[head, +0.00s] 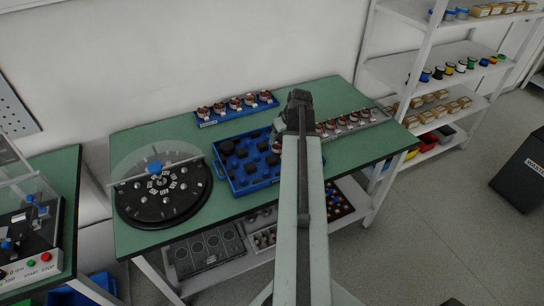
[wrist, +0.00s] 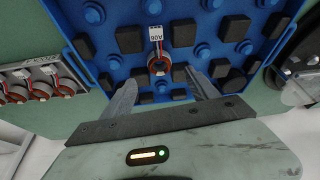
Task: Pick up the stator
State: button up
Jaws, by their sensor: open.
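The stator looks to be just beyond or between the fingertips; I cannot tell the exact depth.
A blue rack of stators (head: 236,107) stands at the table's back. A grey rack of stators (head: 355,121) lies right of my arm, also in the wrist view (wrist: 40,88). A round black fixture with a clear shield (head: 163,205) stands left. Black blocks and blue pegs fill the tray.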

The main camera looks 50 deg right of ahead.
aim_at(278, 144)
jog(key=b+x, duration=0.6)
jog(key=x, duration=0.1)
jog(key=shift+f, duration=0.15)
jog(key=shift+a, duration=0.1)
grip_shut()
